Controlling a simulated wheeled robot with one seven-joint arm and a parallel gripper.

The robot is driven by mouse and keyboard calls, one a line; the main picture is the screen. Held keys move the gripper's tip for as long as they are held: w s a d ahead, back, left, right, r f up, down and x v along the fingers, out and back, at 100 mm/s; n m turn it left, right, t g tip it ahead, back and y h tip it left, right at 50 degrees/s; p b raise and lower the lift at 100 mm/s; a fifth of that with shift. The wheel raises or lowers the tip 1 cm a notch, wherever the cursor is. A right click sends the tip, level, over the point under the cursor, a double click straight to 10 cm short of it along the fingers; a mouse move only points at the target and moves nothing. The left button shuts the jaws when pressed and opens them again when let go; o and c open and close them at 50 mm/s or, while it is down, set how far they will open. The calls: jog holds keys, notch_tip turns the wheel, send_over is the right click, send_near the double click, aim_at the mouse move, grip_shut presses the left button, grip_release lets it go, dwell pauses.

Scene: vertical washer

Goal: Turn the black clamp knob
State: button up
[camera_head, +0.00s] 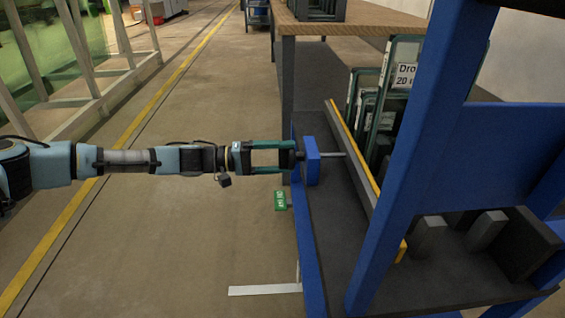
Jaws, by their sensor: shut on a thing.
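The black clamp knob (299,155) sits at the left end of a thin metal rod (332,155), which passes through an upright blue plate (312,161) on the edge of the dark shelf. My arm reaches in level from the left. My gripper (290,157) has its green-and-black fingers around the knob and is shut on it. The fingers cover most of the knob, so its shape and turn angle cannot be told.
A long bar with a yellow edge (352,150) stands right of the rod. Framed glass panes (401,80) lean behind it. A thick blue post (408,150) rises at the front right. A wooden-topped table (350,22) stands behind.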

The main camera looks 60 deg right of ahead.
jog(key=m+b, duration=0.1)
jog(key=m, duration=0.1)
jog(key=m+b, duration=0.3)
jog(key=m, duration=0.1)
jog(key=shift+w+f+b, duration=0.1)
jog(key=shift+f+b, duration=0.2)
jog(key=shift+b, duration=0.05)
jog(key=shift+r+m+b, duration=0.15)
jog(key=shift+m+b, duration=1.35)
jog(key=shift+m, duration=0.6)
jog(key=shift+r, duration=0.1)
jog(key=o, duration=1.1)
jog(key=shift+o, duration=0.2)
jog(key=p+v, duration=0.1)
jog(key=v, duration=0.9)
jog(key=shift+w+a, duration=0.25)
